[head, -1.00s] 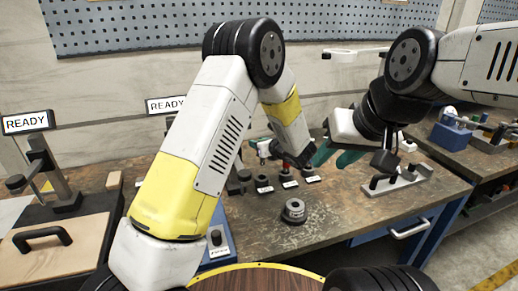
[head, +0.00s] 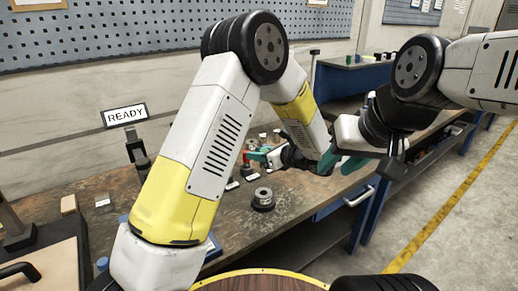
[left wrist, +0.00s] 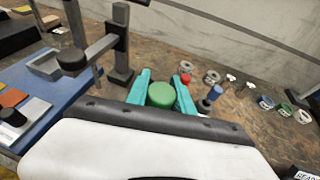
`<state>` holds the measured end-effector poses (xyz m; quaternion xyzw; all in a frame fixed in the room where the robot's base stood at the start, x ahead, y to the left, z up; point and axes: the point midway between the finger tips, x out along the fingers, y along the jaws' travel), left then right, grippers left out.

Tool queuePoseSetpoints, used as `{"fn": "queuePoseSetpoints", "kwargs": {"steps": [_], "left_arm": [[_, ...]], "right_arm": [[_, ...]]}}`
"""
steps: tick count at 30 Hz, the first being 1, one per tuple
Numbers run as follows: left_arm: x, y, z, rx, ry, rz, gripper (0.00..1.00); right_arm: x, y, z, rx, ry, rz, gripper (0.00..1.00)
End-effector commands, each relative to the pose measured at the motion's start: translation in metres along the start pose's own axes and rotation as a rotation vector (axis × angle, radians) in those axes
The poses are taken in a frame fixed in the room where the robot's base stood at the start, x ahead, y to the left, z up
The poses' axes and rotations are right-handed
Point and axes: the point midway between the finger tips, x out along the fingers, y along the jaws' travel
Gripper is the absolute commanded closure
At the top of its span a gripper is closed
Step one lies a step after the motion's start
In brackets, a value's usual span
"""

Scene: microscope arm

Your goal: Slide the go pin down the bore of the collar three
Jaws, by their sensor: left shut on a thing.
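My left gripper (head: 262,154) is above the bench in the head view. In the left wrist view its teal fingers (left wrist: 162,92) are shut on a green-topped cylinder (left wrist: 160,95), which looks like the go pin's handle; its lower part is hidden. A steel collar with an open bore (head: 262,197) stands on the bench, nearer to me than the left gripper and apart from it. I cannot read which collar is number three. My right gripper (head: 328,163) has teal fingers and hangs near the bench's right edge; its finger gap is unclear.
A red-topped pin (left wrist: 185,79) stands just beyond the left fingers. Several rings, including a grey one (left wrist: 211,76), and small labelled parts (left wrist: 285,108) lie to the right. A dark stand (left wrist: 118,45) and blue tray (left wrist: 60,95) are on the left. A READY sign (head: 125,115) stands behind.

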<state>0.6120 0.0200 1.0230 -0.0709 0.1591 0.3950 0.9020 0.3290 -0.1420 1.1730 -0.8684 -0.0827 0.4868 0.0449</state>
Motion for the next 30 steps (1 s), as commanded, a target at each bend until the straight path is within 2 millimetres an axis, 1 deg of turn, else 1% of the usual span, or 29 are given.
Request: {"fn": "queuePoseSetpoints", "kwargs": {"steps": [5, 8, 11, 21, 24, 30], "left_arm": [[0.0, -0.001, 0.001, 0.0, -0.001, -0.001, 1.0], [0.001, -0.001, -0.003, 0.002, -0.001, -0.001, 1.0], [0.003, -0.001, -0.009, 0.002, -0.001, -0.001, 1.0], [0.014, -0.001, -0.039, 0.002, -0.001, -0.002, 1.0], [0.017, -0.001, -0.046, 0.003, 0.0, -0.002, 1.0], [0.019, -0.001, -0.053, 0.001, -0.001, -0.002, 1.0]], "right_arm": [[0.0, 0.0, 0.0, 0.0, 0.0, 0.0, 0.64], [0.0, 0.0, 0.0, 0.0, 0.0, 0.0, 0.64], [0.0, 0.0, 0.0, 0.0, 0.0, 0.0, 0.64], [0.0, 0.0, 0.0, 0.0, 0.0, 0.0, 0.64], [0.0, 0.0, 0.0, 0.0, 0.0, 0.0, 0.64], [0.0, 0.0, 0.0, 0.0, 0.0, 0.0, 0.64]]}}
